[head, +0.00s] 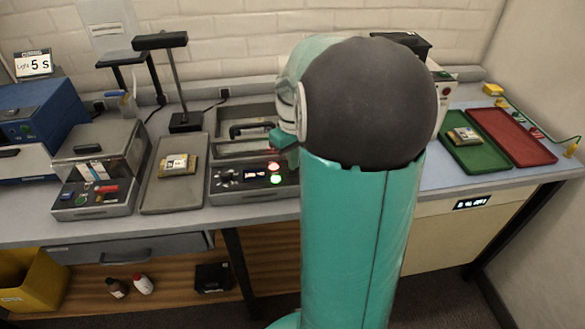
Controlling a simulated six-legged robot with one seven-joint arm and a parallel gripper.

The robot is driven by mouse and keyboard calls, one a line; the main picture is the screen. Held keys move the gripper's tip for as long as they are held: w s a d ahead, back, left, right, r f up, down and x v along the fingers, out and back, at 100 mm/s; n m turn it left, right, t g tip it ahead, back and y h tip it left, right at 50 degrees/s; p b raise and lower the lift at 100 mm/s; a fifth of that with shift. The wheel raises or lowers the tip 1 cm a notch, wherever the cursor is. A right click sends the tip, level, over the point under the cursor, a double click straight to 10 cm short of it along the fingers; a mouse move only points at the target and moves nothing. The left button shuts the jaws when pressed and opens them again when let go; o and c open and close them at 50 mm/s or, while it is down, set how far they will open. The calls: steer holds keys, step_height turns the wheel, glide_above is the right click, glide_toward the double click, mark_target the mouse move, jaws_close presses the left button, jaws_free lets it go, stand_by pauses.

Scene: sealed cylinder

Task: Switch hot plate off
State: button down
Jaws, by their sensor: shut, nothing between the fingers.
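A grey device (225,192), which looks like the hot plate, stands on the bench left of my arm. Its front panel has dark knobs, a small dark display (257,176), a red lit spot (274,166) and a green lit spot (278,180). A black handle (250,130) shows on its upper part. My arm's large dark joint and teal link cover the middle of the view. What shows of my gripper (284,139) is a small teal part above the panel's right end, apart from the knobs. It is shut and empty; most of it is hidden.
A grey tray (150,200) with a yellow pack (178,165) lies left of the device. Further left are a grey lidded box (98,165) and a blue machine (35,125). A lamp-like stand (176,85) rises behind. Green (480,155) and red (515,140) trays lie at right.

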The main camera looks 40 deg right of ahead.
mark_target(291, 171)
steer(key=shift+f, duration=0.65)
stand_by(0.3)
steer(key=shift+r, duration=3.55)
steer(key=s+a+r+t, duration=0.1)
steer(key=s+a+t, duration=0.1)
steer(key=a, duration=0.7)
steer(key=s+a+r+t, duration=0.1)
steer(key=s+a+r, duration=0.1)
steer(key=s+a, duration=0.3)
steer(key=s+a+r+t, duration=0.1)
steer(key=s+a+t, duration=0.1)
steer(key=a, duration=1.1)
steer(key=shift+s+r+n+t, duration=0.3)
steer(key=shift+s+r+n, duration=0.1)
steer(key=shift+s, duration=0.45)
